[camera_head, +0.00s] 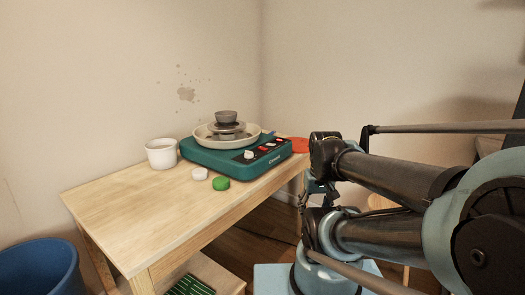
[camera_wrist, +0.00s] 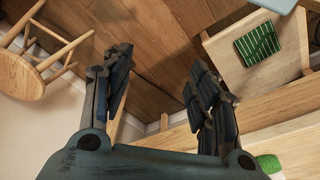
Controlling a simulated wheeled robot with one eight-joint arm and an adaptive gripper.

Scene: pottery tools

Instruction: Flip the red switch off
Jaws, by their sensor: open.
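A green pottery wheel unit (camera_head: 215,163) stands on the wooden table in the head view. Its front panel, at the right, carries small red and white controls. One small red control (camera_head: 265,149) sits on this panel; which one is the switch, and its position, are too small to tell. In the wrist view my gripper (camera_wrist: 155,95) is open and empty, with its two dark fingers apart above the wooden floor. In the head view my arm is to the right of the table, away from the panel.
The table (camera_head: 130,210) also holds a white cup (camera_head: 161,153), a green round piece (camera_head: 221,183), a white round piece (camera_head: 200,174) and a red item (camera_head: 300,145). A blue bin (camera_head: 40,268) is at lower left. A wooden stool (camera_wrist: 40,55) stands on the floor.

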